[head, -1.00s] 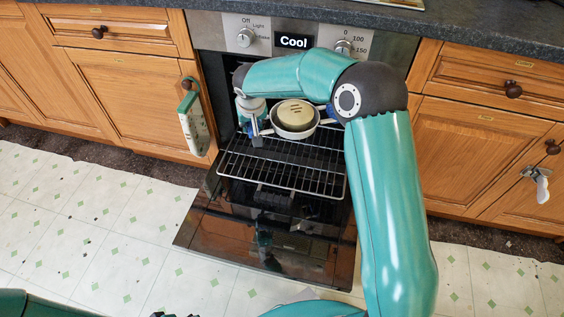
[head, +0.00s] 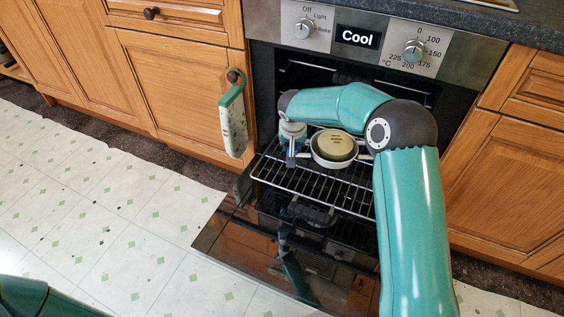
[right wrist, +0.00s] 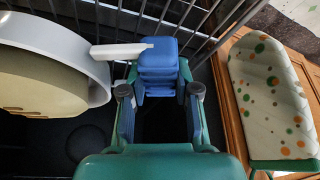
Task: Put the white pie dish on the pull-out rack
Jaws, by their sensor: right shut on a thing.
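The white pie dish (head: 324,162) is over the rear part of the pull-out rack (head: 335,192) in the head view, with a round tan pie (head: 334,144) in it. In the right wrist view the dish (right wrist: 88,62) is at the left, and its handle (right wrist: 118,50) points towards my right gripper (right wrist: 158,68). The blue fingertips are shut on the handle end. In the head view the right gripper (head: 291,160) is left of the dish. The dish looks low over the bars; I cannot tell whether it touches them. My left gripper is out of view.
The oven door (head: 275,258) is folded down below the rack. The control panel (head: 270,20) is above the opening. A spotted oven mitt (head: 234,125) hangs on the cupboard knob at the left. The front half of the rack is bare.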

